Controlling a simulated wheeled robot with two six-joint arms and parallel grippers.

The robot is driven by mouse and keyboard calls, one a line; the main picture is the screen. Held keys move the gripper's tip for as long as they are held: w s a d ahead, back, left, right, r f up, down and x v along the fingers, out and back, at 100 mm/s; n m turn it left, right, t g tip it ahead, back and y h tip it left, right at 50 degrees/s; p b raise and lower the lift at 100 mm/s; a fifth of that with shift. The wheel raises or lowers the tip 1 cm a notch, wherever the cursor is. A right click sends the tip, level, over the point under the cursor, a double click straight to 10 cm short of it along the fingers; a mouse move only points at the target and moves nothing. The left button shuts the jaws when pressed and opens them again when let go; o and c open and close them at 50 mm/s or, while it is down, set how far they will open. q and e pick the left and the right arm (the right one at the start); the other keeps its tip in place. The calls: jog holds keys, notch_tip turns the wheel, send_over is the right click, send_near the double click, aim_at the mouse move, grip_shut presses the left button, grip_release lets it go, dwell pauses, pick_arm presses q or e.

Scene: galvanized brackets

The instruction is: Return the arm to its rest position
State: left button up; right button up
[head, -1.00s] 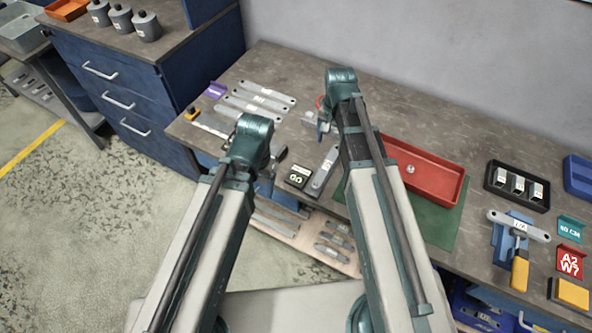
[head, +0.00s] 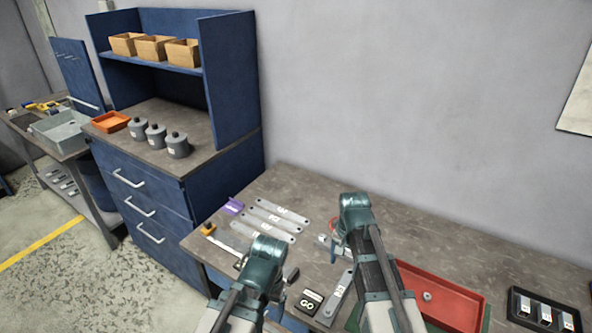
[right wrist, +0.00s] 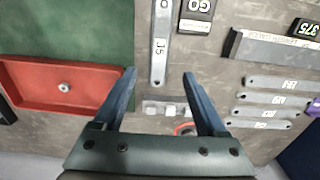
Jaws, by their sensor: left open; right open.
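My right arm reaches over the workbench (head: 480,232). In the right wrist view my right gripper (right wrist: 160,76) is open, its two blue fingers apart with nothing held. A flat grey bracket (right wrist: 160,45) marked 15 lies on the bench, its near end showing between the fingertips. Small grey blocks (right wrist: 165,108) lie below, between the fingers. In the head view my left gripper (head: 240,263) is largely hidden behind its own wrist, near the bench's front edge; it is open and I see nothing in it.
A red tray (head: 445,293) on a green mat stands right of my right arm. Several flat brackets (head: 270,219) lie to the left. A black GO block (head: 310,302) lies between the arms. A black tray (head: 543,311) is at far right. A blue drawer cabinet (head: 225,175) adjoins on the left.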

pick_arm(q)
notch_tip(320, 180, down, 4)
jog(key=b, duration=0.3)
jog(key=shift+r, duration=0.25)
pick_arm(e)
jog(key=s+a+f+n+h, duration=0.1)
jog(key=s+a+f+n, duration=0.2)
jog(key=s+a+n, duration=0.7)
jog(key=s, duration=0.4)
jog(key=shift+s+a+f+n, duration=0.15)
jog(key=shift+a+f+n, duration=0.05)
jog(key=shift+a+n, duration=0.1)
